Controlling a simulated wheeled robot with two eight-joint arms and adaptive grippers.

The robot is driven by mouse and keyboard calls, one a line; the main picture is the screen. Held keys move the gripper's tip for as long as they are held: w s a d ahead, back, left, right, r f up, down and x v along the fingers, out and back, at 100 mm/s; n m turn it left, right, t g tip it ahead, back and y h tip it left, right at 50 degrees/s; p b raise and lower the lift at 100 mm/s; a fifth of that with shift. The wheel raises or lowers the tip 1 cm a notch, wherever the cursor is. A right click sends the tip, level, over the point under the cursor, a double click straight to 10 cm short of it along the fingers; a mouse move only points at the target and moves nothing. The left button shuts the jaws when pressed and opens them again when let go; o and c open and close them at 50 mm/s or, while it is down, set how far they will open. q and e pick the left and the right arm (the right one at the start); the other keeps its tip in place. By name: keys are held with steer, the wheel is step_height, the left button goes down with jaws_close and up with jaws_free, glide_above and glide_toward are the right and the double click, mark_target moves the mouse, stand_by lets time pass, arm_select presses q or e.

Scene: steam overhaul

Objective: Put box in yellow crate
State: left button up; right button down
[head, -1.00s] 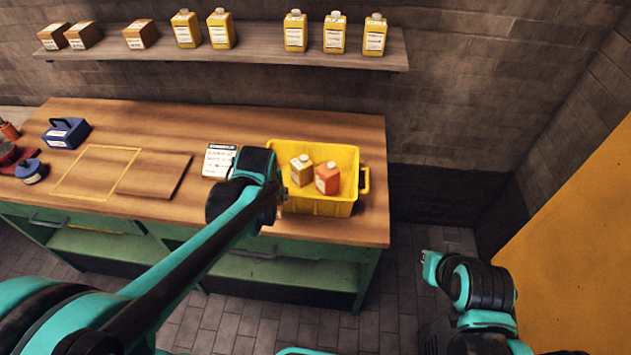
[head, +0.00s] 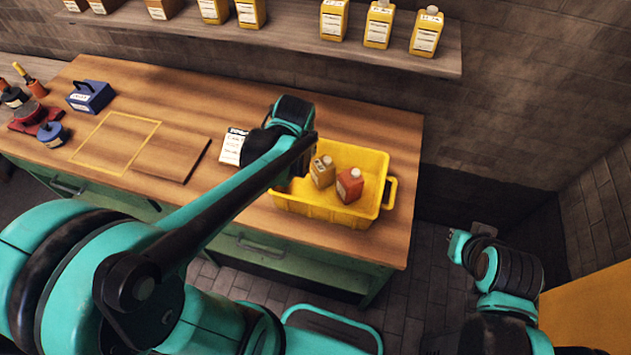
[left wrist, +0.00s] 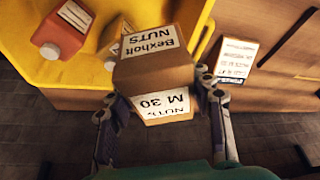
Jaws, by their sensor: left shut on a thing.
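The yellow crate (head: 325,212) sits on the right end of the workbench and also shows behind the box in the left wrist view (left wrist: 60,85). In the head view my left forearm and wrist reach the crate's left side and hide the box. My right arm is at the lower right, off the bench; its gripper (head: 458,246) is small and its jaws are unclear.
A tan bottle (head: 322,172) and an orange-red bottle (head: 349,186) stand in the crate. A blue toolbox (head: 90,96) and a wooden board (head: 170,158) are further left. A wall shelf (head: 300,40) holds boxes and yellow bottles.

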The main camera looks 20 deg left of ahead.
arm_select(q)
step_height(320, 180, down, 11)
steer(key=b, duration=0.3)
steer(key=shift+s+f+b, duration=0.2)
steer(key=shift+f+b, duration=0.2)
steer(key=shift+f, duration=0.05)
steer(key=shift+f+b, duration=0.75)
steer(key=shift+f, duration=1.15)
steer(key=shift+f, duration=0.15)
steer(key=o, duration=1.2)
